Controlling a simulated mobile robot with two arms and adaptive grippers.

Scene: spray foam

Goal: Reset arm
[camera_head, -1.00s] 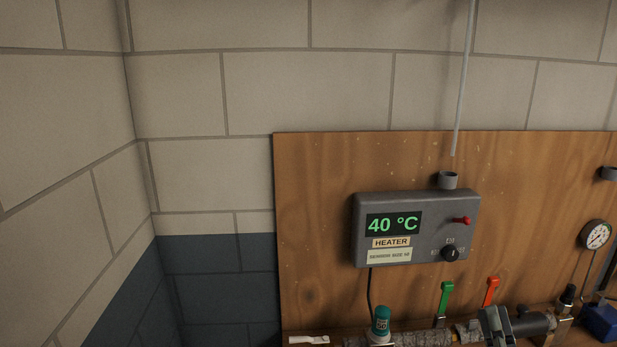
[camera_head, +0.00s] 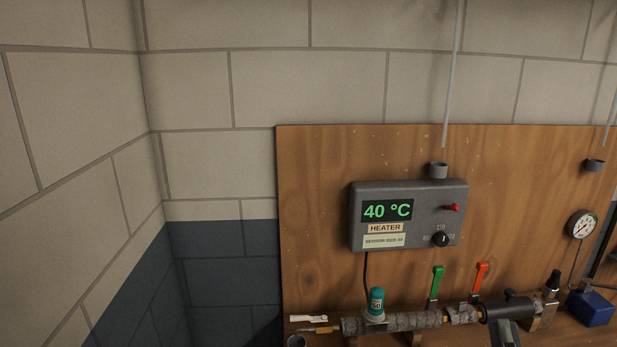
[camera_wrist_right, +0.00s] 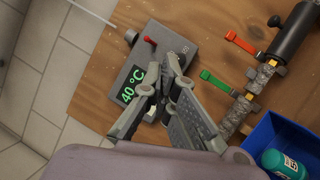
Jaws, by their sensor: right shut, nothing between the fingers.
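My right gripper (camera_head: 504,332) shows only in part at the bottom edge of the head view, in front of the dark pipe end. In the right wrist view my right gripper (camera_wrist_right: 174,66) has its fingers together, with nothing held. Behind them is the grey heater box (camera_wrist_right: 186,42), whose display reads 40 °C; the fingers cover part of its front. The heater box (camera_head: 357,222) hangs on the wooden board in the head view. My left gripper is not in view.
The pipe (camera_head: 405,320) carries a green lever (camera_head: 436,284) and a red lever (camera_head: 480,279). A teal-capped sensor (camera_head: 376,302) stands on it. A gauge (camera_head: 582,225) and a blue box (camera_head: 592,308) are at right. In the wrist view a blue bin (camera_wrist_right: 262,138) holds a teal can (camera_wrist_right: 283,163).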

